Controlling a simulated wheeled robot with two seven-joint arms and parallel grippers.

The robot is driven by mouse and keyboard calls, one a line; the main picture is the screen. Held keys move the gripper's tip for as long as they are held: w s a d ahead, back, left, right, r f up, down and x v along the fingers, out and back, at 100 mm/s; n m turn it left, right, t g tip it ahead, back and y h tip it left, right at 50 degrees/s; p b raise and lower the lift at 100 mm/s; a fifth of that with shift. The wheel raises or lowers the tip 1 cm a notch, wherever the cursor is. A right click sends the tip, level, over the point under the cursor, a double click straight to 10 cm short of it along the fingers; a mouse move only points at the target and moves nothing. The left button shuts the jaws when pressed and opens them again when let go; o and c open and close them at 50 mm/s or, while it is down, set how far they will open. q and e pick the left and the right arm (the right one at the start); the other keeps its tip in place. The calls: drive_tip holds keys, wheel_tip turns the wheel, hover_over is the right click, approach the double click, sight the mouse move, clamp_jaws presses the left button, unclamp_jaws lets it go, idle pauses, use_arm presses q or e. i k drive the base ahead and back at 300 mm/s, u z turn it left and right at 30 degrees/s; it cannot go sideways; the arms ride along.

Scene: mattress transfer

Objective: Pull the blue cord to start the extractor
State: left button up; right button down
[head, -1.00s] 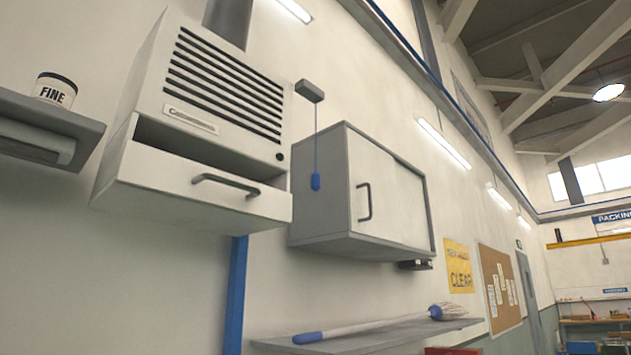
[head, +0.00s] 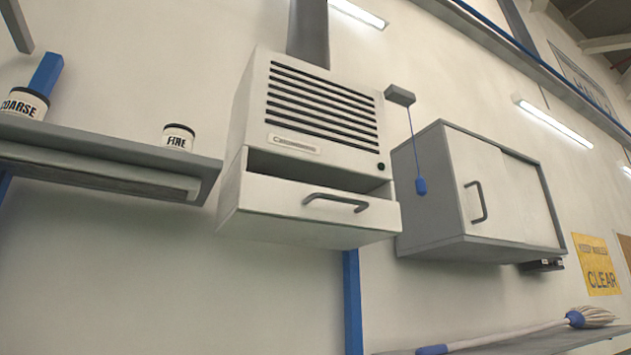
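The blue cord (head: 411,140) hangs straight down from a small grey switch box (head: 400,95) on the wall. A blue pull handle (head: 420,186) is at its lower end. The extractor (head: 316,110) is the white louvred unit to the left of the cord, with a grey duct above it. Its front drawer (head: 300,205) stands partly open, with a dark gap above. Neither of my grippers shows in the head view.
A grey-sided cabinet (head: 490,195) hangs right behind the cord. A shelf (head: 90,150) at left holds COARSE (head: 22,104) and FINE (head: 178,138) tins. A mop (head: 500,335) lies on a lower shelf (head: 560,343). The wall below the extractor is clear apart from a blue post (head: 352,300).

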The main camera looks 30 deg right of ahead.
sight(420, 183)
drive_tip(key=u, duration=1.1)
drive_tip(key=k, duration=1.1)
drive_tip(key=z, duration=1.3)
drive_tip(key=i, duration=0.5)
drive_tip(key=u, duration=0.1)
